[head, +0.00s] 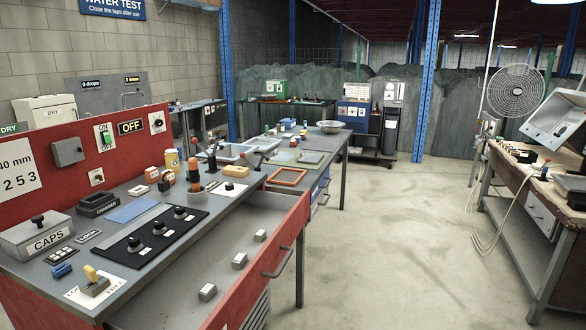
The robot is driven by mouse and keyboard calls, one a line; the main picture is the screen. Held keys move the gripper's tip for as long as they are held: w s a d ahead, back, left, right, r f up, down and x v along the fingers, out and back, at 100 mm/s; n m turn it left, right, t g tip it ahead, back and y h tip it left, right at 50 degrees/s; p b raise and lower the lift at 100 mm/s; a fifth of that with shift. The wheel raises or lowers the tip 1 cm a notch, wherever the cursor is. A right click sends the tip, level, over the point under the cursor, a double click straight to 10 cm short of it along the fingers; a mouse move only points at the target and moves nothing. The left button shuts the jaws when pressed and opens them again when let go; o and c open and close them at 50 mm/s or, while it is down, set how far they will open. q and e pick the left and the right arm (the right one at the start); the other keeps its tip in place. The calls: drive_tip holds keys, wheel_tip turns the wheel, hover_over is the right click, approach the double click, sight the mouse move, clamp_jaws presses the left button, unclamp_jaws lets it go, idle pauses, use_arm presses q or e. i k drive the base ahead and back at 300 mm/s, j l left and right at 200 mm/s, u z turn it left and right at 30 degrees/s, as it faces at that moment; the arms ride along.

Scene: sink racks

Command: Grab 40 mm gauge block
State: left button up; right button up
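Three small grey blocks lie apart in a row in the open red-fronted drawer (170,300): a far block (260,235), a middle block (239,260) and a near block (207,292). They look like gauge blocks with pale labels on their front faces. The labels are too small to read, so I cannot tell which is 40 mm. A white sign (14,180) on the red panel at the left reads "40 mm" and "2 5 3", cut off by the picture edge. Neither of my grippers is in view.
The drawer handle (280,262) sticks out. Bare floor (400,240) lies right.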

sight(260, 236)
drive_tip(key=u, duration=1.45)
drive_tip(key=i+l+z, duration=0.3)
drive_tip(key=l, duration=0.4)
drive_tip(key=i+l+z, duration=0.3)
drive_tip(key=i+l, duration=0.3)
